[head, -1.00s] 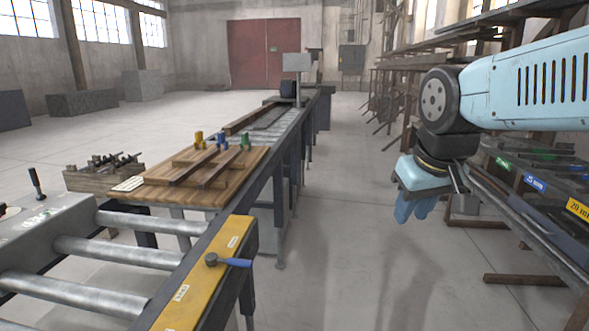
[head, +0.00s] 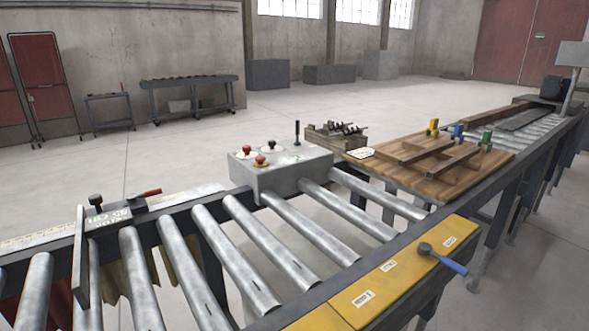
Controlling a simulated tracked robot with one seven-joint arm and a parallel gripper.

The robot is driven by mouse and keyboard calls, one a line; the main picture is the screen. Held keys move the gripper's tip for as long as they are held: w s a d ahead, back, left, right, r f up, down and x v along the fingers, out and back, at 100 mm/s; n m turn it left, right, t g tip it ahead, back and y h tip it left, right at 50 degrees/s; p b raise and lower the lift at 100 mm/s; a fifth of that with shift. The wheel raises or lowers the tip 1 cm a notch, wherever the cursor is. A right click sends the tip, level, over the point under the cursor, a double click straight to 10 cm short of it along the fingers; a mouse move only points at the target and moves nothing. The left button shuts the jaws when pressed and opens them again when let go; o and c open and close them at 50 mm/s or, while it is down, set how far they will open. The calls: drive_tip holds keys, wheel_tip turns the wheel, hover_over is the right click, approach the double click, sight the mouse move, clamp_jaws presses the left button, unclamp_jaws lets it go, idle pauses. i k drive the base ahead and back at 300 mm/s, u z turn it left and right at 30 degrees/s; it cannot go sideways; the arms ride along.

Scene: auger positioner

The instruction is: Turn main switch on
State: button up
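No part is readably marked as the main switch. A lever with a dark round hub and a blue handle (head: 447,264) sits on top of a yellow panel (head: 392,280) at the front edge of the roller conveyor. The handle points toward the lower right. The panel has several white labels too small to read. A grey control box (head: 284,171) beyond the rollers carries red knobs (head: 260,160), a black knob (head: 271,146) and an upright black lever (head: 297,131). My gripper is out of view.
Metal rollers (head: 250,241) fill the front. A wooden board (head: 440,163) with coloured clamps lies on the conveyor behind the yellow panel. A ruler rail with a sliding stop (head: 111,215) is at the left. Floor at the lower right is clear.

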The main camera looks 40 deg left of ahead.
sight(245, 149)
drive_tip(key=z, duration=0.75)
drive_tip(key=i, duration=0.1)
drive_tip(key=u, duration=2.5)
drive_tip(key=k, duration=0.8)
drive_tip(key=u, duration=0.25)
drive_tip(key=i, duration=0.8)
drive_tip(key=z, duration=0.1)
